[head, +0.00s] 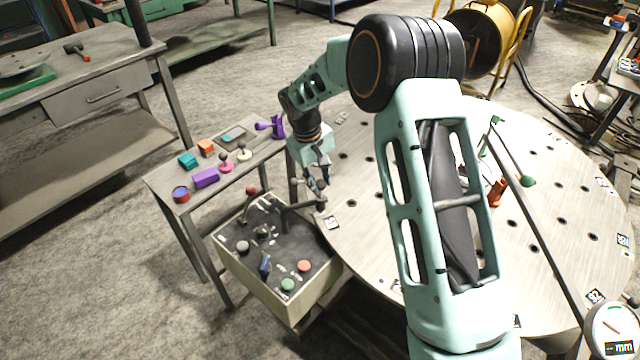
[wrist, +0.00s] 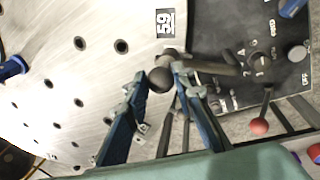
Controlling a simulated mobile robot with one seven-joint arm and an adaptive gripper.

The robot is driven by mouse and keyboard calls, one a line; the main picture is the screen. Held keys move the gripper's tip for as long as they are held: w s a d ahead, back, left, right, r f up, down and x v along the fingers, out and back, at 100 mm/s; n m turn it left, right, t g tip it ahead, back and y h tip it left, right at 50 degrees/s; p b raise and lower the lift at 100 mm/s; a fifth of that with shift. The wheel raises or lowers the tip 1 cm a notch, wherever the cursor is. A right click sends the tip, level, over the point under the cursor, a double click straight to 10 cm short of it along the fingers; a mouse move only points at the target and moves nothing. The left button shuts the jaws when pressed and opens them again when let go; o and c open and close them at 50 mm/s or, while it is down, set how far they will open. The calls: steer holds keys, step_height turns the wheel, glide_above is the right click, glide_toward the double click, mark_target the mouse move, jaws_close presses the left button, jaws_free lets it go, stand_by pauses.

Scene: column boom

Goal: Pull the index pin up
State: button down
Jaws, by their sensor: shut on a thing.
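The index pin shows as a dark round knob (wrist: 160,79) between my fingertips in the wrist view. It stands at the end of a dark arm (wrist: 212,68) that reaches from the control box to the edge of the round plate. My gripper (wrist: 160,76) is shut on this knob, one finger on each side. In the head view my gripper (head: 322,182) points down at the plate's left edge, above the end of that arm. The pin's lower part is hidden, so I cannot tell how far up it sits.
The control box (head: 232,262) with a red-knobbed lever (head: 251,191) and several buttons stands left of the round plate (head: 560,235). A small table (head: 158,186) with coloured objects is behind it. An orange piece (head: 497,192) and a thin pole stand on the plate.

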steer(key=shift+r, duration=0.85)
steer(key=shift+w, duration=0.1)
steer(key=c, duration=1.7)
jaws_free()
steer(key=shift+r, duration=0.1)
steer(key=shift+o, duration=0.4)
step_height(320, 180, up, 12)
steer(key=s+a, duration=0.1)
steer(key=shift+s+a+f, duration=0.2)
steer(key=shift+s+a, duration=0.15)
steer(key=shift+a, duration=0.05)
